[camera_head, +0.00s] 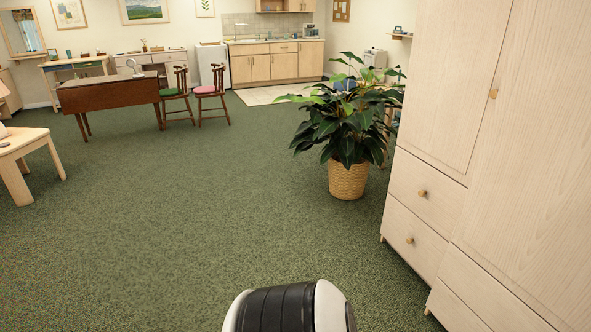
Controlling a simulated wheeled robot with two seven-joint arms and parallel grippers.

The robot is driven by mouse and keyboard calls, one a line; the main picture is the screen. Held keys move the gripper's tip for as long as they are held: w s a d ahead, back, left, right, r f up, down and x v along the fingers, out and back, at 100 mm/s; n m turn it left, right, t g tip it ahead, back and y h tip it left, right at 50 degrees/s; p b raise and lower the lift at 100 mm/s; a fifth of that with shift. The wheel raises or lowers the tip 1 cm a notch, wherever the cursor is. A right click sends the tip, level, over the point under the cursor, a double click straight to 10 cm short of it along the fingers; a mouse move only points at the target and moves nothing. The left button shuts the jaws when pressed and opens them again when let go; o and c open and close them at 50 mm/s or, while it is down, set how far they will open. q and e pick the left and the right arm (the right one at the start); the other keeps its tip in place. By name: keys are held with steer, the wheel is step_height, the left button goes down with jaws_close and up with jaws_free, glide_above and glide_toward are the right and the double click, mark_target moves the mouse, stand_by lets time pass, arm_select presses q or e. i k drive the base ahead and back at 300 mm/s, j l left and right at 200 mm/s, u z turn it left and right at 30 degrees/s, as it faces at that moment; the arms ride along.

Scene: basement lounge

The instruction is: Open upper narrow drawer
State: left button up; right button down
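A tall pale wooden wardrobe (543,150) stands close on the right. Its left, narrower section has two drawers under a door. The upper narrow drawer (440,202) is shut and has a small round wooden knob (422,193). The lower narrow drawer (402,237) is also shut, with its own knob (409,240). Neither of my grippers shows in the head view. Only a black and white part of my own body is at the bottom edge.
A potted plant in a woven basket (348,180) stands on the floor just past the wardrobe. A dark wooden table (110,95) with two chairs is at the back left, and a pale table (25,145) is at the left edge. Green carpet between them is clear.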

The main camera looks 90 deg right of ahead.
mark_target(433, 197)
steer(key=l+z, duration=0.15)
steer(key=z, duration=4.25)
